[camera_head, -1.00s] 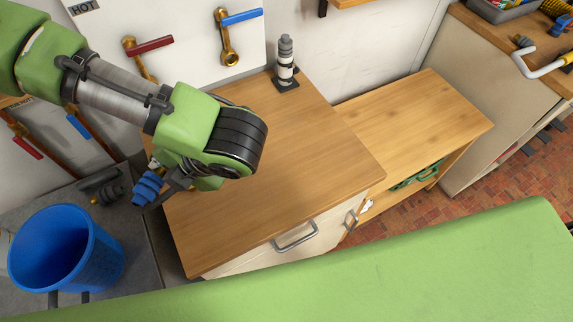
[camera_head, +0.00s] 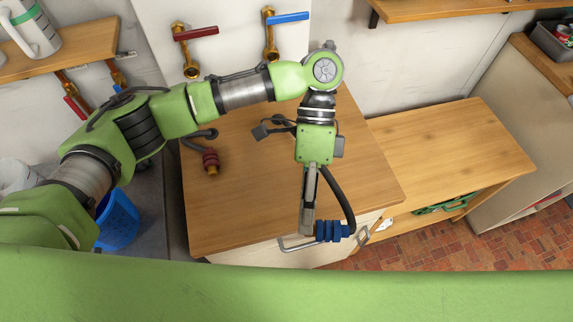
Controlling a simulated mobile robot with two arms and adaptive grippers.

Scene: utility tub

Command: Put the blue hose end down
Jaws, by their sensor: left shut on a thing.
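The blue hose end (camera_head: 332,231) is a ribbed blue collar on a black hose (camera_head: 341,195). My left gripper (camera_head: 308,228) points down near the front edge of the wooden cabinet top (camera_head: 250,210) and is shut on the blue hose end, at the collar's left side. The hose curves up behind the gripper. I cannot tell how high the hose end is above the top. A dark red hose end (camera_head: 210,161) lies at the left of the cabinet top. My right gripper is not in view.
A blue bucket (camera_head: 121,222) stands in the grey tub at left, partly behind my arm. A red-handled valve (camera_head: 196,34) and a blue-handled valve (camera_head: 288,18) are on the wall. A lower wooden bench (camera_head: 455,155) at right is clear on top.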

